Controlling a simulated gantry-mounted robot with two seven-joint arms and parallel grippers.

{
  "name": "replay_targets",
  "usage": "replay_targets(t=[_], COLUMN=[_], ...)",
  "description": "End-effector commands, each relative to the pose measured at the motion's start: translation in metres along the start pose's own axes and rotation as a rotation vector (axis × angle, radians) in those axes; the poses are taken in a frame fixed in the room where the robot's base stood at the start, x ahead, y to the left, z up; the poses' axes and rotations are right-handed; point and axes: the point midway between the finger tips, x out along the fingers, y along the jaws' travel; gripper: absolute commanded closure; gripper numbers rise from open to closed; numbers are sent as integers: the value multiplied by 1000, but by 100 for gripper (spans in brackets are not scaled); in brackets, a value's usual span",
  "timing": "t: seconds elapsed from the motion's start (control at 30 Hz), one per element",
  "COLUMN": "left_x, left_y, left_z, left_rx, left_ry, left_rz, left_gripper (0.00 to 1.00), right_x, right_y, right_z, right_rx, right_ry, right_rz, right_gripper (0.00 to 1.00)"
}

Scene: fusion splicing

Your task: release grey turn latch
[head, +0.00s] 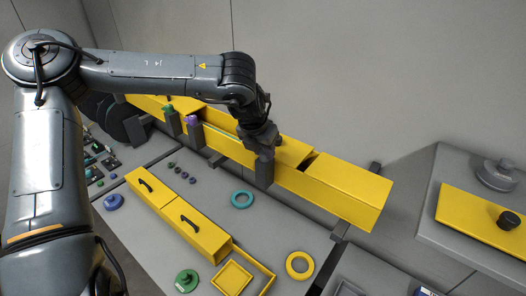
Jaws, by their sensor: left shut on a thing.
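My left gripper (266,150) is at the long yellow beam (305,185), over the top of a grey upright block on the beam's front side. It is shut on what looks like the turn latch at the top of this grey block (264,173); the jaws hide most of the latch, and a purplish patch shows beside them. Two similar grey blocks stand farther left along the beam, one with a purple knob (193,119) and one with a green knob (168,107). My right gripper is not in view.
On the grey table lie a yellow case with black handles (190,228), a teal ring (242,199), a yellow ring (299,265), a green knobbed piece (186,280) and a blue one (113,202). At the right, a grey cabinet carries a yellow panel (465,222) with a black knob.

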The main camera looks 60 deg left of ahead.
Motion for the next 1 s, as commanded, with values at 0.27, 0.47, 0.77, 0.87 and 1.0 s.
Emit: replay_targets(t=[0.27, 0.47, 0.77, 0.87, 1.0], left_x=[2, 2, 1, 1, 1], left_y=[-2, -3, -4, -4, -4], left_z=[0, 0, 1, 1, 1], left_rx=[-239, -395, -553, -583, -608], left_ry=[-1, -1, 0, 0, 0], left_rz=[102, 166, 229, 241, 251], left_gripper=[98, 98, 98, 98, 98], right_x=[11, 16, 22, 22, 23], right_y=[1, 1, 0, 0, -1], right_z=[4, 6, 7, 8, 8], right_rx=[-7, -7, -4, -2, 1], right_ry=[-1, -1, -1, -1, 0], right_rz=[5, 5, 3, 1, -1], right_gripper=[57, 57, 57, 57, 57])
